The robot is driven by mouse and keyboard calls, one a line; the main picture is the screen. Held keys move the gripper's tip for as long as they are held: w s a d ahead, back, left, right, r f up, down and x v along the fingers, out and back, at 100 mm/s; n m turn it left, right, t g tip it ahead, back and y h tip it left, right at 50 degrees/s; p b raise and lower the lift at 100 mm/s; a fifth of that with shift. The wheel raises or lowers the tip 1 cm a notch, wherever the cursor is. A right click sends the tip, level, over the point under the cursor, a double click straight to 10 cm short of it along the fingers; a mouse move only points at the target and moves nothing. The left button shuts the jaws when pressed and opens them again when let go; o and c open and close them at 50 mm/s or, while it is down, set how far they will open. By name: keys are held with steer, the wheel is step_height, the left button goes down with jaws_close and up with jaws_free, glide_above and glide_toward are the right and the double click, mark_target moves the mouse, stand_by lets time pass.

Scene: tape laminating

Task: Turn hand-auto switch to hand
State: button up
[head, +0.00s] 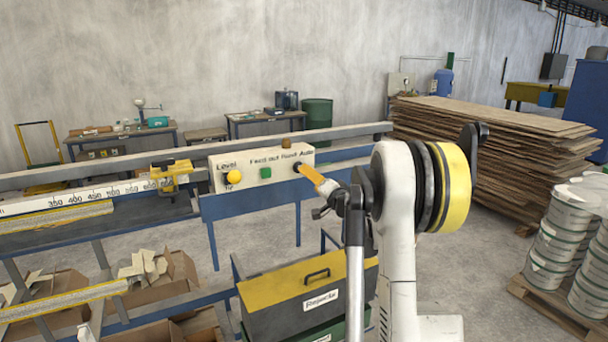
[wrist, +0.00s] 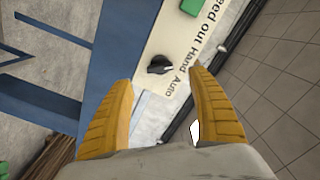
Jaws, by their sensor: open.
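The hand-auto switch (wrist: 159,65) is a black rotary knob on a cream control panel (head: 222,173). In the wrist view it sits just beyond the fingertips, between them, under the words "Hand" and "Auto". The pointer direction is too small to tell surely. My gripper (wrist: 163,76) has two yellow ribbed fingers spread apart, empty, on either side of the knob and apart from it. In the head view my gripper (head: 303,168) reaches the right end of the panel, and its fingers partly cover the switch.
A yellow level knob (head: 234,177) and a green feed-out button (head: 265,172) are on the same panel. The panel stands on a blue frame (head: 240,204). A grey bin with a yellow lid (head: 300,283) stands below. A stack of brown boards (head: 480,145) is at right.

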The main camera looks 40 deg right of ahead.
steer(key=v, duration=0.3)
steer(key=shift+s, duration=0.2)
stand_by(0.3)
steer(key=w+a+n+g+y+b, duration=0.15)
steer(key=a+n+y, duration=0.25)
steer(key=a, duration=1.1)
steer(key=s+a+f+n+g+y+b, duration=0.15)
steer(key=s+a, duration=0.25)
steer(key=a, duration=0.6)
steer(key=s+a+f+n+g+y+b, duration=0.1)
steer(key=s+a+n+g, duration=0.2)
steer(key=a, duration=0.7)
steer(key=s+a+f+n+g, duration=0.1)
steer(key=s+a+f, duration=0.2)
steer(key=s, duration=0.5)
steer(key=s+a+f+n+g+h+b, duration=0.1)
steer(key=s+a+f+n+g, duration=0.1)
steer(key=s+f, duration=0.3)
steer(key=s+a+f+n+g+h+b, duration=0.1)
steer(key=s+a+f, duration=0.3)
steer(key=s, duration=0.6)
steer(key=shift+s+n, duration=0.4)
steer(key=shift+n, duration=0.15)
